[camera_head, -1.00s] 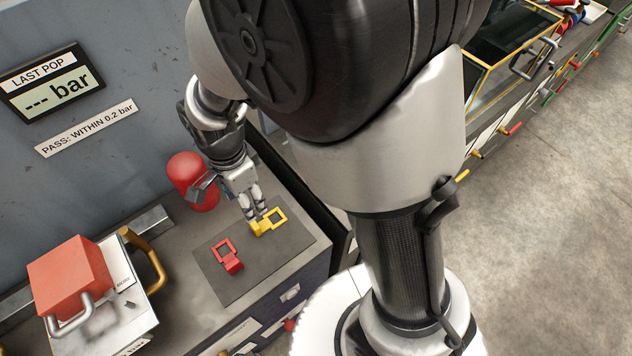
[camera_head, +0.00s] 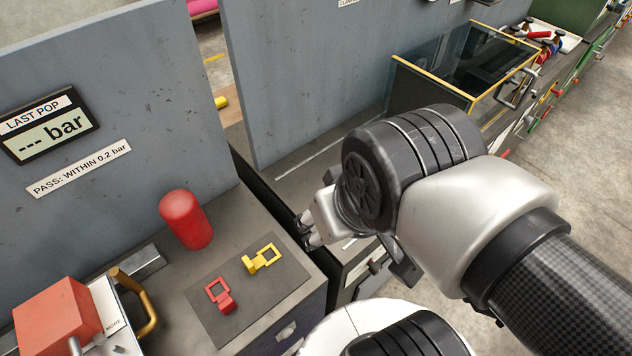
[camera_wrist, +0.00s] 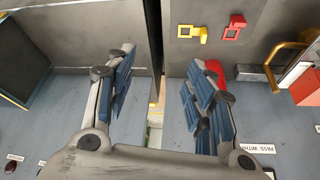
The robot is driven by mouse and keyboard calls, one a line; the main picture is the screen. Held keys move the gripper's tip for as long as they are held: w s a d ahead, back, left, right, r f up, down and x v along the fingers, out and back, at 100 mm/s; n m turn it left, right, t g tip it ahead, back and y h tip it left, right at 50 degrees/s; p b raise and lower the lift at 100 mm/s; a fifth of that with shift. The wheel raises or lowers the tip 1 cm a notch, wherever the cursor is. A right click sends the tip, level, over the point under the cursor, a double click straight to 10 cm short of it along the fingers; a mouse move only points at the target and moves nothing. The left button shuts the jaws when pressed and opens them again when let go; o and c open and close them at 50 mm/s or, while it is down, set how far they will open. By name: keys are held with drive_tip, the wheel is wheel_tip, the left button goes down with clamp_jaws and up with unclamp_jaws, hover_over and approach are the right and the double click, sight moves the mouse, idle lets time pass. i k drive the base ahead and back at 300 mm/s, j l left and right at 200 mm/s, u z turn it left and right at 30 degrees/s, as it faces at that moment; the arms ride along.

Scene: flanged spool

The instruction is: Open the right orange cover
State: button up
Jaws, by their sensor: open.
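I cannot make out an orange cover in either view. My gripper (camera_head: 306,232) is open and empty. In the head view it is at the middle, right of the dark mat and above the gap between two benches, partly hidden by my own arm. In the wrist view my gripper (camera_wrist: 162,68) has its two blue-padded fingers spread wide, with nothing between them but the gap between the benches and the floor behind.
A yellow latch-like piece (camera_head: 261,262) and a red one (camera_head: 221,301) lie on a dark mat (camera_head: 285,282). A red cylinder (camera_head: 186,219) stands behind. A red box (camera_head: 57,313) and a brass handle (camera_head: 141,297) are at left. A yellow-edged glass case (camera_head: 440,82) stands at upper right.

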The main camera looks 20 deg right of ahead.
sight(63, 318)
drive_tip(key=u, duration=2)
drive_tip(key=l+u, duration=0.2)
drive_tip(key=u, duration=0.2)
drive_tip(key=k+l+u, duration=0.1)
drive_tip(key=u, duration=0.3)
drive_tip(key=l, duration=0.1)
